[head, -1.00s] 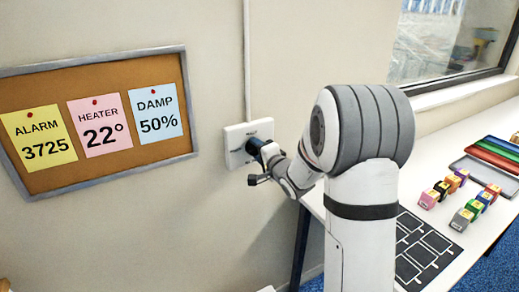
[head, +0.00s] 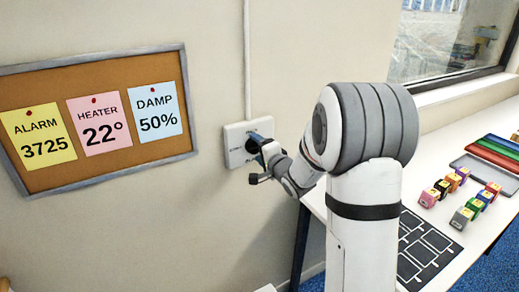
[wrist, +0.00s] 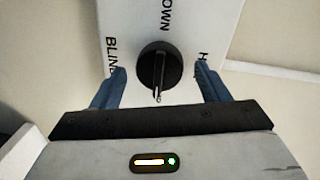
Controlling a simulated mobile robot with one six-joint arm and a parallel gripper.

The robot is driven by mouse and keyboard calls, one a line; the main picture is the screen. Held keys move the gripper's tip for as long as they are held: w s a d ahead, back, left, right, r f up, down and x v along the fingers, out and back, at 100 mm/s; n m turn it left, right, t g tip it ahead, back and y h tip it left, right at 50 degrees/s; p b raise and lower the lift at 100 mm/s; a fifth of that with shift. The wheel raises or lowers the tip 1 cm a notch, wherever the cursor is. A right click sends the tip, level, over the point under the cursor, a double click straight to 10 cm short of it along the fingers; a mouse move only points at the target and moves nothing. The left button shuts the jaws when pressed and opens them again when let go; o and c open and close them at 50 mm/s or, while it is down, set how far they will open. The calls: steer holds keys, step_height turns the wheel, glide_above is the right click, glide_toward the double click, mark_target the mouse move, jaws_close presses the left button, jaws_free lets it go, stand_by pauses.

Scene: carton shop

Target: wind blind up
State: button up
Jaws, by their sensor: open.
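A white wall plate (head: 235,158) carries a round black knob (head: 253,143), partly hidden by my gripper in the head view. In the wrist view the knob (wrist: 158,66) is centred on the plate (wrist: 190,30); its ridge and white mark point down in the picture, towards my gripper's palm. "BLIND" reads left of the knob and "OWN" above it; a label at right is mostly hidden by a finger. My gripper (wrist: 159,74) is open, with one blue finger on each side of the knob and a visible gap to it. In the head view my gripper (head: 264,160) is at the plate.
A cork board (head: 95,115) with notes hangs to the left. A white conduit (head: 247,60) runs up from the plate. At right, a white table (head: 440,130) holds several coloured blocks, a grey tray (head: 487,172) and a black-outlined mat (head: 428,245) below a window.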

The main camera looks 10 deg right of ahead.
steer(key=b+v, duration=0.1)
steer(key=v, duration=0.6)
steer(key=shift+s, duration=0.2)
steer(key=shift+d, duration=0.15)
steer(key=s+f+n+g+h, duration=0.1)
steer(key=s+n+g+h, duration=0.2)
steer(key=s, duration=0.7)
steer(key=s+d+f+n+g+h, duration=0.1)
steer(key=s+n+g+h, duration=0.2)
steer(key=s, duration=0.8)
steer(key=n+g, duration=0.2)
steer(key=g, duration=0.1)
steer(key=shift+f+n+g, duration=0.3)
steer(key=shift+f+g, duration=0.05)
steer(key=shift+g, duration=0.05)
steer(key=s+a+n+g, duration=0.1)
steer(key=s, duration=0.2)
steer(key=s+a+n+g, duration=0.1)
steer(key=s, duration=0.2)
steer(key=s+a+f+n+g, duration=0.1)
steer(key=s, duration=0.3)
steer(key=shift+n+y, duration=0.4)
